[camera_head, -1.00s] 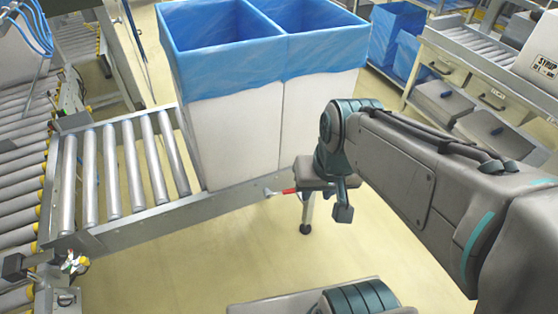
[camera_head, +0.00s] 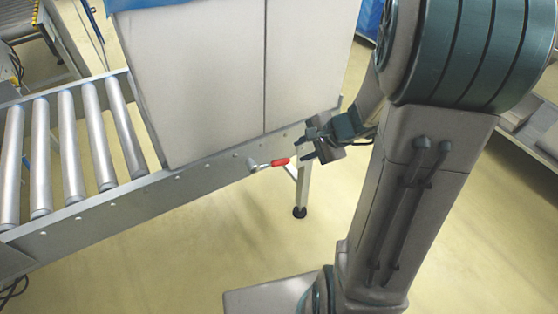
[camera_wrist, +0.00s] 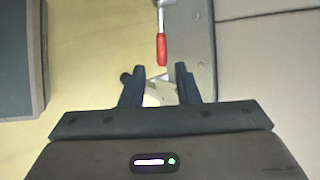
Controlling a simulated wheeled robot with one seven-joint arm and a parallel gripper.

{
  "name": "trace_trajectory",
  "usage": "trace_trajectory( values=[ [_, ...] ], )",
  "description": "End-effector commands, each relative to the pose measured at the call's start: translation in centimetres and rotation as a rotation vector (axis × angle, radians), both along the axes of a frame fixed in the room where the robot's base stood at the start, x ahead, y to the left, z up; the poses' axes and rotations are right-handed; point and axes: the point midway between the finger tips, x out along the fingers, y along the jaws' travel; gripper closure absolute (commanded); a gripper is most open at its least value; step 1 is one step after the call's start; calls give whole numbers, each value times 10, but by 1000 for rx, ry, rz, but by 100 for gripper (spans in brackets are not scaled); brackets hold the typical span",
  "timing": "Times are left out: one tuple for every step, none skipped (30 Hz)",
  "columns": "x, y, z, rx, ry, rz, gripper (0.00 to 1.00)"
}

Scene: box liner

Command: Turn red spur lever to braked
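The red spur lever (camera_head: 279,162) is a short lever with a red grip, mounted on the side rail of the roller conveyor (camera_head: 120,205). In the head view its grip points right from a metal pivot. My gripper (camera_head: 306,149) is just right of the red grip, with its fingers apart and facing left toward it. In the wrist view the red lever (camera_wrist: 161,48) lies ahead of my open fingers (camera_wrist: 157,72), with its grip end roughly in line with the gap. Nothing is between the fingers, and I see no clear contact with the lever.
A conveyor leg (camera_head: 302,188) reaches the floor below my gripper. The yellow floor (camera_head: 250,240) in front of the rail is clear.

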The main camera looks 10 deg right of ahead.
Motion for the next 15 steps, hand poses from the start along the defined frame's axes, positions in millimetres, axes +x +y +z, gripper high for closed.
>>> trace_trajectory(
  values=[
    [2,-5,-11,8,4,-26,71],
    [3,-6,-13,11,5,-38,71],
    [4,-8,-15,15,6,-49,71],
    [4,-9,-16,17,6,-55,71],
    [5,-9,-18,17,7,-59,71],
    [7,-9,-20,18,6,-63,71],
    [8,-9,-22,18,7,-64,71],
    [9,-8,-25,18,7,-65,71],
    [11,-6,-30,17,8,-66,71],
    [14,-5,-35,18,8,-68,71],
    [16,-3,-39,18,8,-68,71],
    [19,1,-46,18,8,-68,71],
    [22,3,-52,18,9,-67,71],
    [25,6,-57,17,9,-67,71],
    [29,10,-65,17,9,-68,71]
  ],
)
